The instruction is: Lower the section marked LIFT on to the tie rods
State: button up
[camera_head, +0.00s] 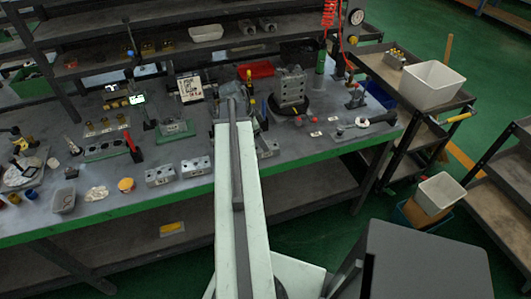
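A grey metal block assembly (291,88) stands upright on a round dark base toward the back right of the bench. I cannot make out tie rods on it. Two grey metal blocks with holes, a left one (160,176) and a right one (196,167), lie near the bench's front edge, left of my arm. Another grey block (267,146) is partly hidden just right of my arm. No LIFT marking is legible on any block. My long pale arm reaches over the bench. My gripper is mostly hidden at its far end, among dark parts I cannot separate, so its fingers do not show.
The bench (120,218) has a green front edge and is crowded at left with fixtures and small tubs. A wrench (370,121) lies at right. A cart with a white bin (431,84) stands beyond the bench's right end.

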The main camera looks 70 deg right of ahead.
jog(key=b+x, duration=0.3)
jog(key=a+b+x, duration=0.1)
jog(key=b+x, duration=0.1)
jog(key=shift+d+f, duration=0.1)
jog(key=shift+f, duration=0.15)
jog(key=shift+r, duration=0.2)
grip_shut()
